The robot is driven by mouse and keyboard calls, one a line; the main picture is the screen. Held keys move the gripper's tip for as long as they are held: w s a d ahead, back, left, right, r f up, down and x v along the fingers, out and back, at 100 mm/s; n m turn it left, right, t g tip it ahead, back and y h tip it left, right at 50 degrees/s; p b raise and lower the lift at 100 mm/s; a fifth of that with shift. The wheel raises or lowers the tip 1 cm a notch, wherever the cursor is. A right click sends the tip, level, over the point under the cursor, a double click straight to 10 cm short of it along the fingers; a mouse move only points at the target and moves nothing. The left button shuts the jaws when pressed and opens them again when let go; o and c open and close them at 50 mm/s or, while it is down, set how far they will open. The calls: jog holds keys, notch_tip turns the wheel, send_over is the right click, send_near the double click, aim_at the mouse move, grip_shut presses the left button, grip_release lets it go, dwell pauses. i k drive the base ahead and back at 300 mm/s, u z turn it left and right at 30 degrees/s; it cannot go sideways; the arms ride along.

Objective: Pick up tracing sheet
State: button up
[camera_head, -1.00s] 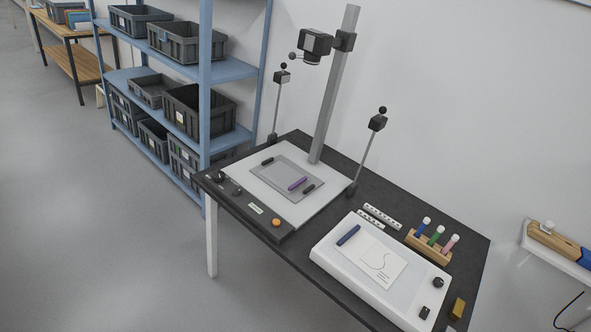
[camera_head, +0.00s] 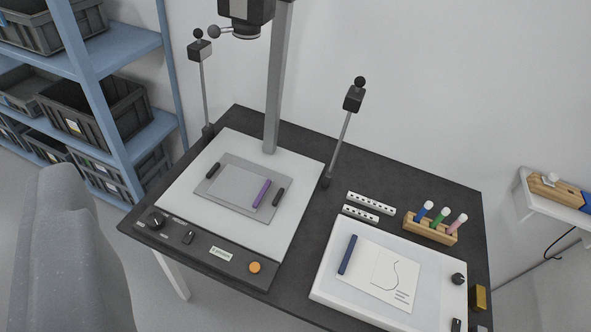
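The tracing sheet (camera_head: 384,283) is a thin pale sheet with a curved dark line and a few short text lines. It lies flat on the white light box (camera_head: 325,291) at the front right of the dark table. A dark blue bar (camera_head: 347,254) lies along its left edge. My gripper does not show in this view, so its opening and anything in it are hidden.
A copy stand (camera_head: 290,215) with a grey mat, purple and black bars and a column stands left of the light box. Two lamps flank it. A wooden rack (camera_head: 430,229) of coloured markers and white scale bars sit behind the light box. Blue shelving (camera_head: 95,100) stands at left.

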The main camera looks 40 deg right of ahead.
aim_at(246, 190)
jog(key=z, duration=0.6)
jog(key=i, duration=1)
jog(key=z, duration=0.6)
